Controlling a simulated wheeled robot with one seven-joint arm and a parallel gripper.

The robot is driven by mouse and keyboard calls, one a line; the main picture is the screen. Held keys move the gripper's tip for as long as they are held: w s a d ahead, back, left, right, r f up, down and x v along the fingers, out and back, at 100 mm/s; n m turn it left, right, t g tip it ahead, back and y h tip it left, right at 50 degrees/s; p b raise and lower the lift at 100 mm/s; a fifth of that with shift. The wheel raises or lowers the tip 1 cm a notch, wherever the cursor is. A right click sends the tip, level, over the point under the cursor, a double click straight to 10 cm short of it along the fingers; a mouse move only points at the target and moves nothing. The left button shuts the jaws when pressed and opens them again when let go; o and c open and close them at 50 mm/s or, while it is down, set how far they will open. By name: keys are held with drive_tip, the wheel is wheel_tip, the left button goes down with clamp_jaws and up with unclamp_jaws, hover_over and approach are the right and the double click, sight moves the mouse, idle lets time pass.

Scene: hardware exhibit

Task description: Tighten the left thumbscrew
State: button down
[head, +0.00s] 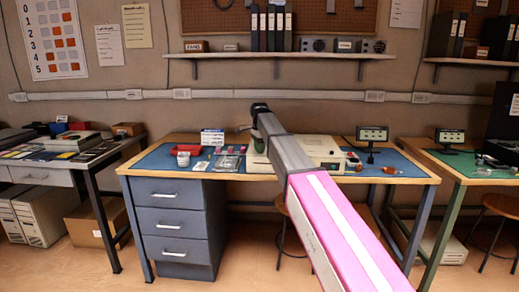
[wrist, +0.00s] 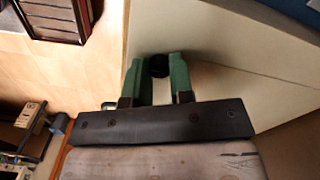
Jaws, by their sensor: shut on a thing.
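In the wrist view, my gripper (wrist: 160,66) has two green fingers closed around a small black round knob (wrist: 159,66), which looks like a thumbscrew. The knob sits at the edge of a beige case (wrist: 215,35). Whether it is the left one cannot be told from this view. In the head view, the beige case (head: 318,148) stands on the middle workbench, partly behind my arm.
A blue mat (head: 405,168) covers much of the workbench (head: 428,178). A red-and-white tub (head: 184,158) and a clear tray of small parts (head: 228,161) lie left of the case. A small display (head: 372,134) stands to its right. A shelf (head: 330,55) hangs above.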

idle(0.3)
drive_tip(key=c, duration=1)
unclamp_jaws()
drive_tip(key=shift+r, duration=0.1)
wheel_tip(320, 180, up, 11)
drive_tip(key=shift+f, duration=0.2)
